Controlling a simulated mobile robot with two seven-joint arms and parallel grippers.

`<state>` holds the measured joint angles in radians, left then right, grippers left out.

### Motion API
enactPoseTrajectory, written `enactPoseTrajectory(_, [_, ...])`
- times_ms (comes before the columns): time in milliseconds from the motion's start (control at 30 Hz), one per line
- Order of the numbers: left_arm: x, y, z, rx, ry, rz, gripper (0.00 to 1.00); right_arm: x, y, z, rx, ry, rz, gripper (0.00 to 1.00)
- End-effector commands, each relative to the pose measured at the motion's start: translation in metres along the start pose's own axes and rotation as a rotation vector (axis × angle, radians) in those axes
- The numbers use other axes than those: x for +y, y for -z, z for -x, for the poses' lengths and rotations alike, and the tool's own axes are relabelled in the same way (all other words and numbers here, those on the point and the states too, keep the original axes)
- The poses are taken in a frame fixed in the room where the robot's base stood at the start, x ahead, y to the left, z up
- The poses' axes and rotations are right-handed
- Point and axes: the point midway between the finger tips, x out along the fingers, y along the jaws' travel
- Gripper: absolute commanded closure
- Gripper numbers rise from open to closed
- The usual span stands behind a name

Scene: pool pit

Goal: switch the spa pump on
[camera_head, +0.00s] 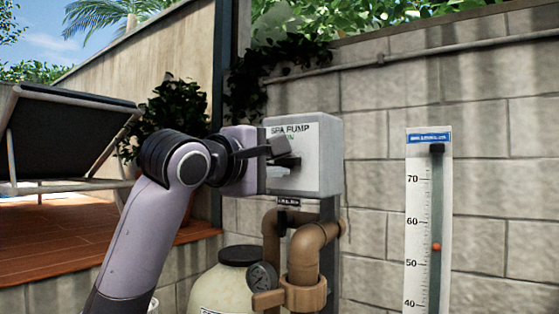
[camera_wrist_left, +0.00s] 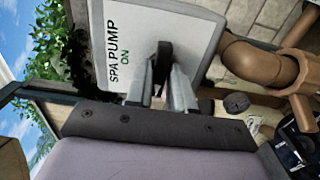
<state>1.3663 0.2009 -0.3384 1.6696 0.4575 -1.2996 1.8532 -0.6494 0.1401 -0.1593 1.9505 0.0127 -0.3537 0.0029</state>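The spa pump box (camera_head: 325,150) is a light grey box on the block wall, lettered "SPA PUMP" with green "ON" below. It also shows in the left wrist view (camera_wrist_left: 195,40), turned sideways. A dark switch lever (camera_wrist_left: 163,58) stands out from its face beside the green word. My left gripper (camera_head: 277,160) is at the front of the box. In the left wrist view its two grey fingers (camera_wrist_left: 166,80) reach to either side of the lever, very close to it. Whether they press on it is unclear. My right gripper is in neither view.
Brown pipes (camera_head: 305,255) and a round gauge (camera_head: 263,276) sit below the box, with a cream tank (camera_head: 225,280) to their left. A tall temperature scale (camera_head: 415,230) hangs on the wall at right. A lounger (camera_head: 60,135) stands on the deck at left.

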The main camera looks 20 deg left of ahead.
Motion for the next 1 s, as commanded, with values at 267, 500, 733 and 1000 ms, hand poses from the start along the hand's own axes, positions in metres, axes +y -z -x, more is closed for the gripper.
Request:
enactPoseTrajectory(267, [0.0, 0.0, 0.0, 0.0, 0.0, 0.0, 1.0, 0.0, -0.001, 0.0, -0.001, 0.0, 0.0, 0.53])
enactPoseTrajectory(500, [0.001, 0.0, 0.0, 0.0, 0.001, -0.018, 1.0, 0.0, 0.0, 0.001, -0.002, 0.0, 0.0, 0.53])
enactPoseTrajectory(733, [0.003, 0.001, 0.0, 0.002, 0.002, -0.284, 1.0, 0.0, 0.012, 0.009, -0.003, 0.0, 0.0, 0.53])
enactPoseTrajectory(1000, [0.003, 0.001, 0.0, 0.001, 0.003, -0.657, 1.0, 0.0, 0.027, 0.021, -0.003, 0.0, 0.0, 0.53])
